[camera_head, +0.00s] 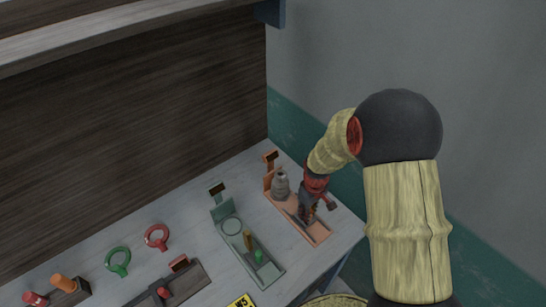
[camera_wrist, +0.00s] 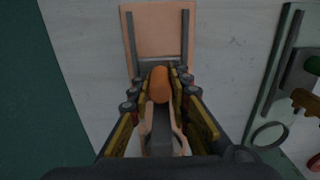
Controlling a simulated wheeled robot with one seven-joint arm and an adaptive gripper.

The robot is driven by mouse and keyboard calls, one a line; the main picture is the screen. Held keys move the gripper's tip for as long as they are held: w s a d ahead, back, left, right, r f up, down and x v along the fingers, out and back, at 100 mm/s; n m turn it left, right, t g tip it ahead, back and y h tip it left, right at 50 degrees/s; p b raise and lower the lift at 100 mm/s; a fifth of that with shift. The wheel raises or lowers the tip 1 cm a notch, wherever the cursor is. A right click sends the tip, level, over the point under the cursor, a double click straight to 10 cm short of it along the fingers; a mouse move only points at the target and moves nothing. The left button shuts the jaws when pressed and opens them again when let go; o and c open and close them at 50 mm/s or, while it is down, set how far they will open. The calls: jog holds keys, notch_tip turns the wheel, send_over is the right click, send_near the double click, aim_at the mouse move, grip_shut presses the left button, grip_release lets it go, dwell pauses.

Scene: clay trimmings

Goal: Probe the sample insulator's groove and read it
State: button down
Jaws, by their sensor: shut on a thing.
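A grey ribbed insulator (camera_head: 281,184) stands upright at the back of the orange fixture (camera_head: 318,230) near the bench's right end. My gripper (camera_head: 308,208) is low over this fixture, in front of the insulator. In the wrist view, my gripper (camera_wrist: 160,90) is shut on an orange rounded knob (camera_wrist: 160,82), with a finger on each side. Beyond the knob the bare orange plate (camera_wrist: 160,38) shows with two dark rails. The insulator does not show in the wrist view. Whether anything touches its groove, and any reading, cannot be made out.
A green fixture (camera_head: 264,271) with an empty ring, a yellow-brown piece and a green knob stands left. Further left are a dark fixture (camera_head: 192,281), a red ring (camera_head: 157,237), a green ring (camera_head: 118,262) and orange and red handles. A wooden wall rises behind.

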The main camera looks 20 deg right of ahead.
jog(key=shift+s+d, duration=0.2)
jog(key=shift+s, duration=0.35)
dwell(0.7)
jog(key=c, duration=0.6)
grip_release()
jog(key=shift+c, duration=0.2)
notch_tip(320, 180, up, 7)
jog(key=p, duration=0.5)
dwell(0.6)
jog(key=s+a+r+m+t+b, duration=0.2)
jog(key=s+a+r+b, duration=0.2)
jog(key=s+r, duration=0.3)
jog(key=s+a+r+m+t+b, duration=0.2)
jog(key=s+a+r+b, duration=0.3)
jog(key=r, duration=1)
jog(key=s+t, duration=0.1)
jog(key=s, duration=0.2)
jog(key=shift+s+r+t, duration=0.2)
jog(key=shift+r+t, duration=0.1)
jog(key=shift+r, duration=0.1)
